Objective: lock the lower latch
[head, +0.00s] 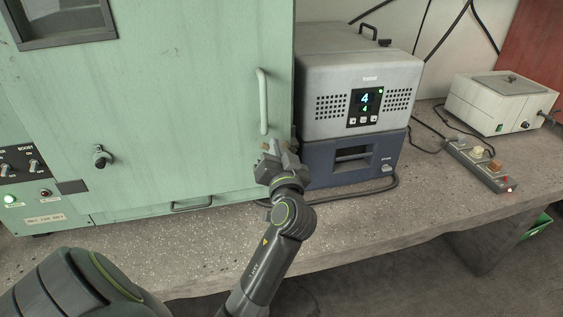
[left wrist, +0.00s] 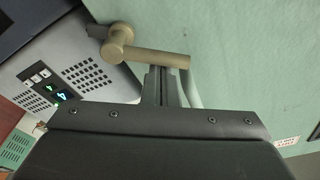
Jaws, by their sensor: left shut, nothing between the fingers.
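The lower latch is a tan lever on a round pivot at the edge of the green cabinet door. In the left wrist view the latch (left wrist: 150,57) has its lever lying across the picture, to the right of the pivot. In the head view my left gripper (head: 270,150) is at the door's lower right edge, below the pale vertical handle (head: 262,101), and mostly hides the latch. The left gripper's fingers (left wrist: 161,75) are shut and empty, right at the lever. I cannot tell if they touch it. My right gripper is not in view.
The green cabinet (head: 190,80) also carries a metal knob (head: 101,157). A grey unit (head: 335,65) on a blue base (head: 352,158) stands close to the right of my gripper. A cable runs along the bench (head: 420,205). A white box (head: 500,100) and power strip (head: 480,165) are farther right.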

